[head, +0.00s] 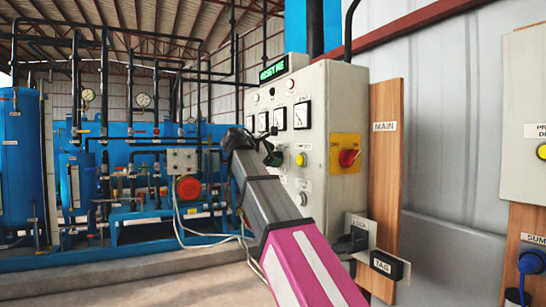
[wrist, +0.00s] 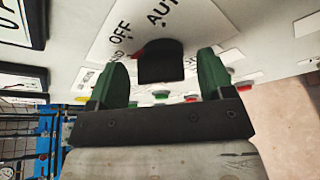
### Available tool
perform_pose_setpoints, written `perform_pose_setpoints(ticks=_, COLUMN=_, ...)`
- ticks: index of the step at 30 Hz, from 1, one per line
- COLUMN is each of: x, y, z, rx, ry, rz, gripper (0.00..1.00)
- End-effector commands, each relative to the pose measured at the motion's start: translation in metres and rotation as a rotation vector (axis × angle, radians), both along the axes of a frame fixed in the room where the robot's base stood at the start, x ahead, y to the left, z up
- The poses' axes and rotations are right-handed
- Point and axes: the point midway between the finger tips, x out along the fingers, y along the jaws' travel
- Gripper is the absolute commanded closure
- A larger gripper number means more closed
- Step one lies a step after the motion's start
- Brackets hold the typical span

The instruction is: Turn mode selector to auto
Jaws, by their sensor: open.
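The mode selector (wrist: 160,62) is a black knob on a white plate in the wrist view. The plate shows the words OFF and AUT, the latter cut off by the frame edge, and a partly hidden label at the left. A red mark shows at the knob's left edge near OFF; its exact setting is hard to tell. My gripper (wrist: 162,72) is open, with one green finger on each side of the knob and visible gaps between. In the head view my gripper (head: 271,149) is at the cabinet's front face, and the selector is hidden there.
The grey control cabinet (head: 336,90) carries gauges, a green RESET ME display (head: 273,69) and a red rotary switch (head: 348,157) on a yellow plate. A yellow button (head: 301,159) is close right of my gripper. Blue tanks and pipes stand at left.

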Motion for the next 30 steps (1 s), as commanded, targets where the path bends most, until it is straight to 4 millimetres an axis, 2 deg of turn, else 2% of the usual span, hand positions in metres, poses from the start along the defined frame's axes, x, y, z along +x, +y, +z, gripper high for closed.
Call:
perform_pose_setpoints(ticks=9, x=0.0015, y=-0.0015, z=-0.0008, rx=0.000, ry=-0.001, rz=0.001, gripper=0.26)
perform_pose_setpoints(ticks=13, x=0.0015, y=-0.0015, z=-0.0008, rx=0.000, ry=-0.001, rz=0.001, gripper=0.68)
perform_pose_setpoints(ticks=14, x=0.0014, y=-0.0015, z=-0.0007, rx=0.000, ry=-0.001, rz=0.001, gripper=0.74)
perform_pose_setpoints(ticks=23, x=0.0012, y=-0.0016, z=-0.0008, rx=0.006, ry=-0.019, rz=0.002, gripper=0.74)
perform_pose_setpoints(ticks=30, x=-0.0005, y=-0.0022, z=-0.0014, rx=0.046, ry=-0.118, rz=0.002, gripper=0.74)
